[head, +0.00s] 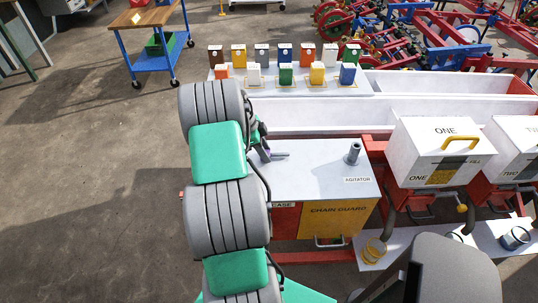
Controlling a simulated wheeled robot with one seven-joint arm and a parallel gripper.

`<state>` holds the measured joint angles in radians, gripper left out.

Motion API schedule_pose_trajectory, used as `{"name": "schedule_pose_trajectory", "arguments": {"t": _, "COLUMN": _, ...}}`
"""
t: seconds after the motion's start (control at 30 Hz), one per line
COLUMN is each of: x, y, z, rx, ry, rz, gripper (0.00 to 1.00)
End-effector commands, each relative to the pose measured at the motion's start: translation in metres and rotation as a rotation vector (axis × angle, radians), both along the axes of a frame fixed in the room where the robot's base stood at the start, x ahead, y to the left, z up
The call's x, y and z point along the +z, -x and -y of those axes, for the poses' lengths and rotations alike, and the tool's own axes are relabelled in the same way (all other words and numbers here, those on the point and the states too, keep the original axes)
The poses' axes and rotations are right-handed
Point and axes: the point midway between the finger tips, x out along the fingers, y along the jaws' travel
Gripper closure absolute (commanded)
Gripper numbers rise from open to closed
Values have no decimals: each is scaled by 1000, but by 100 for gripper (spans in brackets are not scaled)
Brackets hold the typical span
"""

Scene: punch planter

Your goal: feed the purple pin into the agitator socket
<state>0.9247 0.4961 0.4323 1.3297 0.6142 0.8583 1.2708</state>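The agitator socket (353,153) is a short grey upright cylinder near the right end of a light grey deck (318,172), above a label reading AGITATOR. My arm reaches up the picture and hides most of my gripper (261,137), of which only dark parts show at the deck's left side. A small spot of purple, perhaps the purple pin (268,153), shows beside these parts, next to a flat dark grey piece on the deck. I cannot tell whether the gripper holds it, nor whether its fingers are open. The gripper is well left of the socket.
White lidded boxes marked ONE (437,150) and TWO (517,148) stand right of the deck. Long white troughs (400,112) and rows of coloured packets (285,53) lie behind. A yellow chain guard (325,222) is below. The deck between gripper and socket looks clear.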

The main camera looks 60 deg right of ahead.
Motion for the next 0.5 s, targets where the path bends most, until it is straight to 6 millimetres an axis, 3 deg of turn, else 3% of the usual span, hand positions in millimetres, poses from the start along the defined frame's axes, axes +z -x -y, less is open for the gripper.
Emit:
{"name": "schedule_pose_trajectory", "arguments": {"t": 0.4, "x": 0, "y": 0, "z": 0, "rx": 0, "ry": 1, "rz": 0, "gripper": 99}}
{"name": "schedule_pose_trajectory", "arguments": {"t": 0.5, "x": 0, "y": 0, "z": 0, "rx": 0, "ry": 1, "rz": 0, "gripper": 100}}
